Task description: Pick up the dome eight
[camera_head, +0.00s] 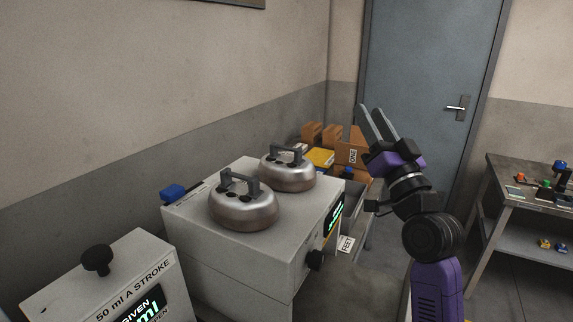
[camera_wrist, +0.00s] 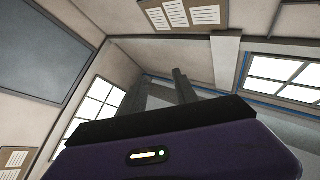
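Two metal domes with dark grey handles sit on a white machine. The nearer dome (camera_head: 243,212) is at the front left of its top, and the farther dome (camera_head: 288,177) is behind it to the right. I cannot read a number on either, so I cannot tell which is dome eight. My gripper (camera_head: 371,110) is raised to the right of the domes, well apart from them, and points up. Its two fingers are spread with nothing between them. They also show in the wrist view (camera_wrist: 161,76), where no dome is seen.
The white machine (camera_head: 240,249) has a dark knob and green display. Another machine (camera_head: 62,284) marked "50 ml A STROKE" stands front left. Orange boxes (camera_head: 352,151) and a grey bin marked "FEET" are behind. A workbench (camera_head: 520,176) with small parts stands right, before a door (camera_head: 425,75).

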